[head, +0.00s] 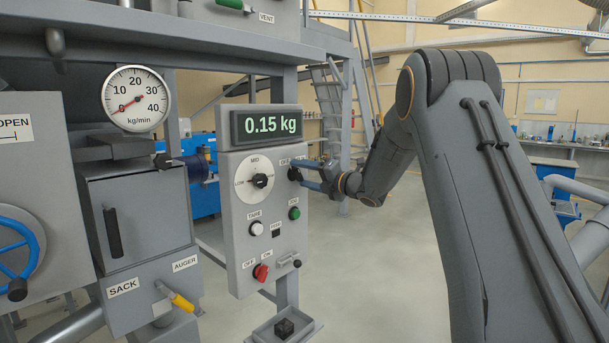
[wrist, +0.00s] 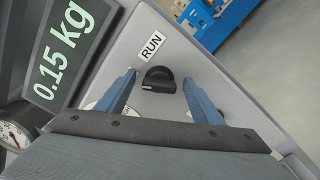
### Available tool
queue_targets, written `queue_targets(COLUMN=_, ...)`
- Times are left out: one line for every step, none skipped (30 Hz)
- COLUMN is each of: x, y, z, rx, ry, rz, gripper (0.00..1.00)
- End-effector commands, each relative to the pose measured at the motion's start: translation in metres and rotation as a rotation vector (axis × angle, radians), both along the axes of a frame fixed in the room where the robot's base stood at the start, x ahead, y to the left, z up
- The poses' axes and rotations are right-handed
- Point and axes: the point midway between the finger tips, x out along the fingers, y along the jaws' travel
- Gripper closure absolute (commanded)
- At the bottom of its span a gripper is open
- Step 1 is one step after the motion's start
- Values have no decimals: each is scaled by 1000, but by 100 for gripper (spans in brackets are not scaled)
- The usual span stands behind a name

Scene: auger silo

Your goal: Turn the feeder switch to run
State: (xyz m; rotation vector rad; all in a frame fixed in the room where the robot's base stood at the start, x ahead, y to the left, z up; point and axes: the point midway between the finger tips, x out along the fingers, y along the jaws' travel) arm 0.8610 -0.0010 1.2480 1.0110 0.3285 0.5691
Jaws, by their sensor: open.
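The feeder switch is a black rotary knob (wrist: 158,78) on the grey control panel (head: 235,215). In the wrist view a RUN label (wrist: 152,45) sits just beyond it, and a small white mark shows at the left of its bar, away from that label. In the head view the knob (head: 294,174) is at the panel's upper right, partly covered by my gripper. My gripper (wrist: 159,80) is open, with one blue finger on each side of the knob. A gap shows on both sides; contact is not visible. The gripper also shows in the head view (head: 298,174).
A display (head: 268,124) reading 0.15 kg tops the panel. A LOW/MID dial (head: 260,181), white button (head: 257,229), green button (head: 294,213) and red OFF/ON switch (head: 261,272) lie below. A yellow-handled lever (head: 182,302) juts out lower left.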

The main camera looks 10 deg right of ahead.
Motion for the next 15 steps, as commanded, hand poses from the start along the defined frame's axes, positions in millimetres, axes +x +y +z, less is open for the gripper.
queue_targets(x=0, y=0, z=0, rx=0, ry=0, rz=0, gripper=41)
queue_targets(x=0, y=0, z=0, rx=0, ry=0, rz=0, gripper=46)
queue_targets(x=0, y=0, z=0, rx=0, ry=0, rz=0, gripper=53)
queue_targets(x=0, y=0, z=0, rx=0, ry=0, rz=0, gripper=58)
queue_targets(x=0, y=0, z=0, rx=0, ry=0, rz=0, gripper=63)
queue_targets(x=0, y=-1, z=0, rx=0, ry=0, rz=0, gripper=69)
queue_targets(x=0, y=-1, z=0, rx=0, ry=0, rz=-1, gripper=74)
queue_targets(x=0, y=-1, z=0, rx=0, ry=0, rz=-1, gripper=80)
queue_targets(x=0, y=-1, z=0, rx=0, ry=0, rz=-1, gripper=80)
queue_targets(x=0, y=-1, z=0, rx=1, ry=0, rz=-1, gripper=80)
queue_targets(x=0, y=-1, z=0, rx=1, ry=0, rz=-1, gripper=80)
queue_targets(x=0, y=-1, z=0, rx=3, ry=1, rz=-1, gripper=80)
queue_targets(x=0, y=-1, z=0, rx=5, ry=3, rz=-1, gripper=80)
queue_targets(x=0, y=-1, z=0, rx=8, ry=5, rz=-1, gripper=80)
queue_targets(x=0, y=-1, z=0, rx=14, ry=10, rz=-1, gripper=80)
